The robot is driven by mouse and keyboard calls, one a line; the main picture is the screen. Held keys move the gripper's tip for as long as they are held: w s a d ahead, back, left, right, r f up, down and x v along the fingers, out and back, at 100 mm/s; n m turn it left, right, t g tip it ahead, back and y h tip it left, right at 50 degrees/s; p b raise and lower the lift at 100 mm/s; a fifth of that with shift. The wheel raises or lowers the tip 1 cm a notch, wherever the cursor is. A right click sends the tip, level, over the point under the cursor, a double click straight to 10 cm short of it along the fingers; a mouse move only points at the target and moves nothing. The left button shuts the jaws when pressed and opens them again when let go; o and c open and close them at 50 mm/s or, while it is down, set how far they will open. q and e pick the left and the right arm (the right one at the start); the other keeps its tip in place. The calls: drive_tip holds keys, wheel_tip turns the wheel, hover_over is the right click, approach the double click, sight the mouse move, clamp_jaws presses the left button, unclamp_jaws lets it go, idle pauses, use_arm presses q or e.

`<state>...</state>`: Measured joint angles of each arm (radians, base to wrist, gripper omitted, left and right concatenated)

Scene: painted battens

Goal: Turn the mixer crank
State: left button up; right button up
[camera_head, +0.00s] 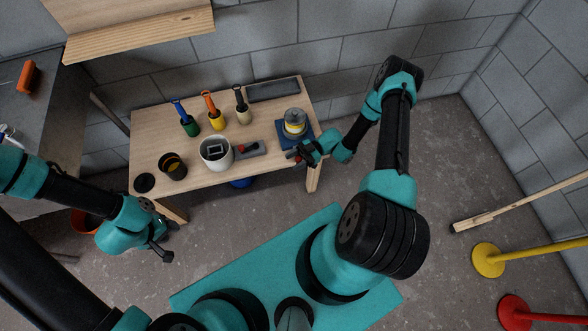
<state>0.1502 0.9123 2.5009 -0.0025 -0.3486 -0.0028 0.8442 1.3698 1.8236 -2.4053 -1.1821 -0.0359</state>
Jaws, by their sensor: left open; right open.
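The mixer (294,123) stands at the right end of the wooden bench, a grey and yellow can-like body on a blue base (288,138). A small red part (291,154) shows at the front of the base, beside my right gripper; it may be the crank's grip, but the crank is too small and partly hidden to make out. My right gripper (304,153) is open at the bench's front right edge, close to the red part; I cannot tell if they touch. My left gripper (166,252) is open and empty over the floor, in front of the bench's left end.
On the bench (150,127) stand green, yellow and cream pots with brushes, a white bucket (217,160), a dark cup (173,171), and a grey block with a red knob (248,149). A dark tray (273,91) lies at the back. Yellow (489,261) and red (513,315) stands are at right.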

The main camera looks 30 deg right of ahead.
drive_tip(key=s+a+r, duration=0.2)
drive_tip(key=s+a, duration=0.2)
drive_tip(key=s, duration=0.2)
drive_tip(key=s+a+r, duration=0.2)
drive_tip(key=s+a, duration=0.2)
drive_tip(key=s, duration=0.3)
drive_tip(key=shift+s+a+r, duration=0.25)
drive_tip(key=shift+a+r, duration=0.1)
drive_tip(key=shift+c, duration=0.4)
